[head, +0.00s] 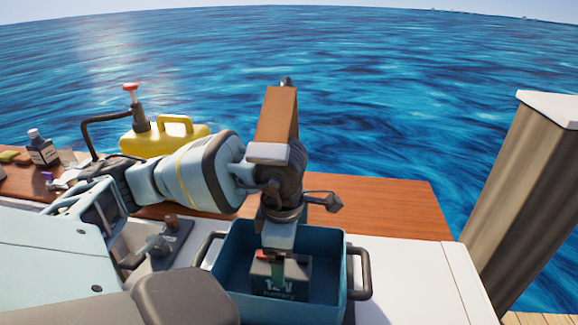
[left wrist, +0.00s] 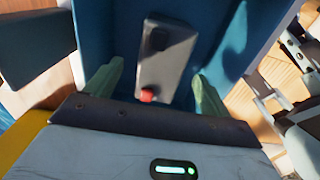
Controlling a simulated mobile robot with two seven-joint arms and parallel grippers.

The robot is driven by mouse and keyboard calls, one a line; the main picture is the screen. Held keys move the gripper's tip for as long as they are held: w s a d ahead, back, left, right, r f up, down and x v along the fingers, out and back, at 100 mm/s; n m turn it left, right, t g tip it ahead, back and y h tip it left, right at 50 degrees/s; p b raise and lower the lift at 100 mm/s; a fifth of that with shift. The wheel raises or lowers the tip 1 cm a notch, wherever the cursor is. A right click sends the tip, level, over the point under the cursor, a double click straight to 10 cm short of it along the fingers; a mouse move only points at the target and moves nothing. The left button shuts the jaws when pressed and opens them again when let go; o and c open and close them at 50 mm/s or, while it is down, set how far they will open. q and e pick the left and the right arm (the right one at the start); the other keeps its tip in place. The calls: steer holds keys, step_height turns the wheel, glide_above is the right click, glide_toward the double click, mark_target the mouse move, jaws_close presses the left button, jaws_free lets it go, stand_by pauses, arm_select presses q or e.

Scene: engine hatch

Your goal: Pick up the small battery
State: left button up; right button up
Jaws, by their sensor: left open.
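The small battery (head: 299,279) is a dark box marked "12V", standing inside a blue bin (head: 331,255) with dark side handles. In the left wrist view the battery (left wrist: 168,58) shows its grey top, with a red terminal at the end nearest my gripper. My left gripper (head: 279,270) points down into the bin, directly over or at the battery. In the wrist view its two pale green fingers (left wrist: 155,88) are spread apart, one on either side of the battery's near end. I see no clear contact with it. My right gripper is in neither view.
The bin's blue walls (left wrist: 225,38) stand close around the fingers. A yellow can (head: 165,140), a red-topped pump (head: 131,90) and a dark bottle (head: 42,150) stand at the left on the wooden ledge (head: 395,205). A wooden post (head: 525,190) rises at the right; water lies beyond.

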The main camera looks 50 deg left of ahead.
mark_target(296, 288)
arm_select(q)
steer(key=shift+s+f, duration=0.2)
steer(key=shift+f, duration=3.65)
steer(key=shift+r, duration=0.1)
steer(key=c, duration=1.6)
